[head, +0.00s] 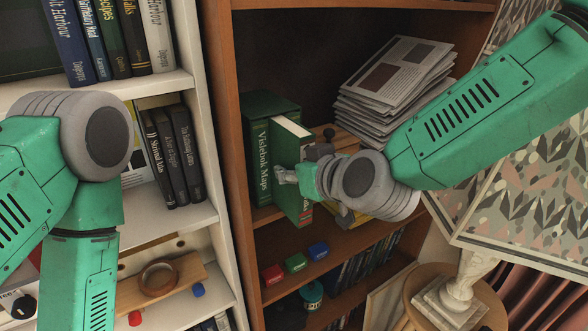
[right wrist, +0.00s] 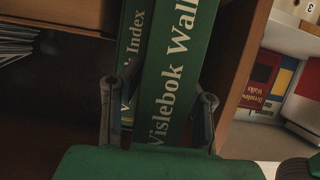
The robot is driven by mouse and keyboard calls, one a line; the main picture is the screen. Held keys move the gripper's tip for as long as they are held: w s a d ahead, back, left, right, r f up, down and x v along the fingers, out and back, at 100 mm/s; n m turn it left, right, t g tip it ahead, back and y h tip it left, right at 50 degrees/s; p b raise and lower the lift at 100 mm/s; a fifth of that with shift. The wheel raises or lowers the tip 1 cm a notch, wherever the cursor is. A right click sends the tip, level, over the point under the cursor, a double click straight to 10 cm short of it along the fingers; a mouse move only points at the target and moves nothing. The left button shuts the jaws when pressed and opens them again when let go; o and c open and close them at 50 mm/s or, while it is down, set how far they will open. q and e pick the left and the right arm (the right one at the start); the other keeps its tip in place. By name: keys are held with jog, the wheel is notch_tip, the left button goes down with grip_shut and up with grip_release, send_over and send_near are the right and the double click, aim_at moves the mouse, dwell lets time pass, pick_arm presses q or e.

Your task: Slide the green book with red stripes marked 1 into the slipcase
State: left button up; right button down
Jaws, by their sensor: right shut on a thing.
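A green book lettered "Vislebok Walks" fills the middle of the right wrist view (right wrist: 175,65); in the head view its pale page top (head: 293,127) shows as it juts out from the brown bookcase. My right gripper (head: 287,176) is shut on this book, with one finger on each side of it in the right wrist view (right wrist: 157,118). A green "Vislebok Maps" volume (head: 262,165) stands upright just left of it. A green "Index" volume (right wrist: 131,50) stands behind on the left.
A paper stack (head: 393,75) lies right of the books. Red (head: 273,274), green (head: 296,262) and blue (head: 318,251) small blocks sit on the shelf below. A white bookcase (head: 150,85) stands left, and a bust on a round stool (head: 455,280) is at lower right.

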jog(key=shift+w+a+r, duration=0.1)
jog(key=shift+w+a, duration=0.35)
jog(key=shift+w, duration=0.2)
jog(key=shift+w+a+r, duration=0.1)
jog(key=shift+w+a, duration=0.3)
jog(key=shift+w, duration=0.25)
dwell(0.6)
jog(key=c, duration=1.1)
grip_release()
jog(key=o, duration=0.5)
jog(key=shift+f, duration=0.2)
jog(key=shift+c, duration=0.2)
jog(key=shift+o, duration=0.2)
jog(key=shift+a, duration=0.1)
jog(key=s+d, duration=0.6)
jog(key=s, duration=0.2)
jog(key=shift+s, duration=0.1)
